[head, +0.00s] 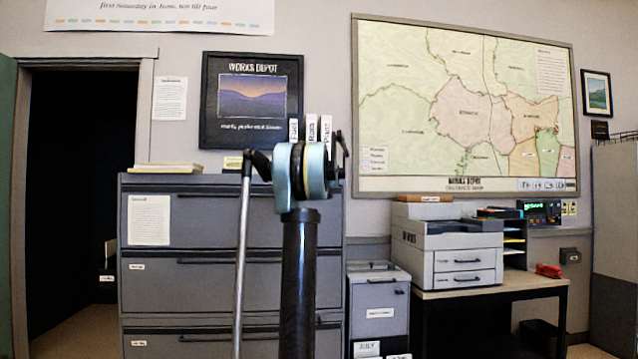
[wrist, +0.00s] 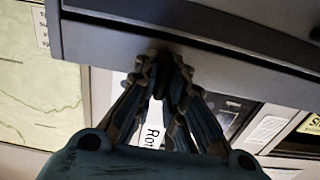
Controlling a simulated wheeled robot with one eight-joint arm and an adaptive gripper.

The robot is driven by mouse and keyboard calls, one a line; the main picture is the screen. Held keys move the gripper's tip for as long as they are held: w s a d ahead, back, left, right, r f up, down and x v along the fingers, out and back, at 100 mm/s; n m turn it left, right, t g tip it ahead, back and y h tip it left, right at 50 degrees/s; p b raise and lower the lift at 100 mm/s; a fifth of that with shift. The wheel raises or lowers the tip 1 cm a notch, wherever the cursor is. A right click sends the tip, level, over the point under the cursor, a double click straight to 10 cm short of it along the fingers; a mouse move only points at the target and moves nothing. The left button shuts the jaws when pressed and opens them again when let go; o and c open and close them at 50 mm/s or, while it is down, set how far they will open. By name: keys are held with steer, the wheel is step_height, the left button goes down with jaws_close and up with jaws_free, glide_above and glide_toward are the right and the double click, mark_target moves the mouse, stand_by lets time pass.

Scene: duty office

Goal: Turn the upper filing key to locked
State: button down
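The grey filing cabinet (head: 175,230) stands in the middle left of the head view, its drawer fronts facing me. My arm rises in front of its right part and hides some of its front. The upper filing key cannot be made out in either view, so its setting does not show. In the wrist view my gripper (wrist: 168,72) has its dark fingers drawn together, tips at a grey edge (wrist: 200,45) that looks like the cabinet's. The fingers hide whatever lies between or behind the tips. In the head view I cannot pick out the gripper's fingertips.
Binders (head: 311,128) and a yellow pile (head: 166,168) stand on the cabinet top. A smaller grey cabinet (head: 379,287) is close on the right, then a printer (head: 446,250) on a table (head: 540,284). A dark doorway (head: 80,170) opens at left.

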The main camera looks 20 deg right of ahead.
steer(key=shift+m, duration=0.4)
steer(key=m, duration=0.4)
steer(key=shift+s+d+m, duration=0.1)
steer(key=shift+d+m, duration=0.1)
steer(key=shift+m, duration=0.1)
steer(key=shift+s+d+f+m, duration=0.1)
steer(key=shift+f+m, duration=0.1)
steer(key=shift+m, duration=1.9)
steer(key=shift+d+f+m, duration=0.1)
steer(key=shift+f+m, duration=0.05)
steer(key=shift+m, duration=1.95)
steer(key=shift+s+d+f+m, duration=0.1)
steer(key=shift+f+m, duration=0.1)
steer(key=shift+m, duration=1.9)
steer(key=c, duration=1.7)
jaws_free()
steer(key=shift+w, duration=0.1)
